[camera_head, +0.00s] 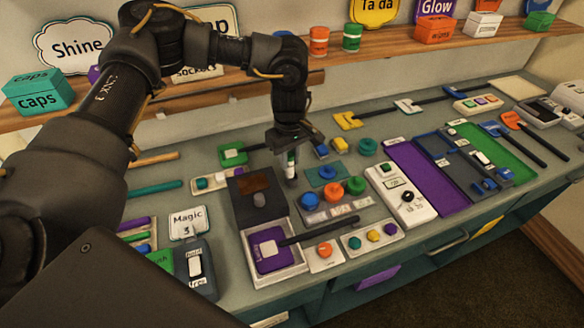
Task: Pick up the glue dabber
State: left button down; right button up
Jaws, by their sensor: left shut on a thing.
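My left gripper (288,139) reaches in from the left and points down over the middle of the workbench. It is shut on a small slim upright thing (291,158), white with a dark lower part, which looks like the glue dabber. Its top is hidden between the fingers. I cannot tell whether its lower end touches the bench. My right gripper is not in view.
Just in front are a dark box (248,213) and a tray of round blue, orange and green knobs (355,206). A white device (402,189) stands to the right. A shelf with signs and small boxes runs behind. My left arm covers the left side.

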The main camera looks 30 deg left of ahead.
pick_arm(q)
jog(key=s+r+b, duration=0.3)
jog(key=s+r, duration=0.5)
jog(key=s, duration=0.4)
jog(key=shift+s, duration=0.2)
jog(key=shift+a, duration=0.1)
dwell(1.6)
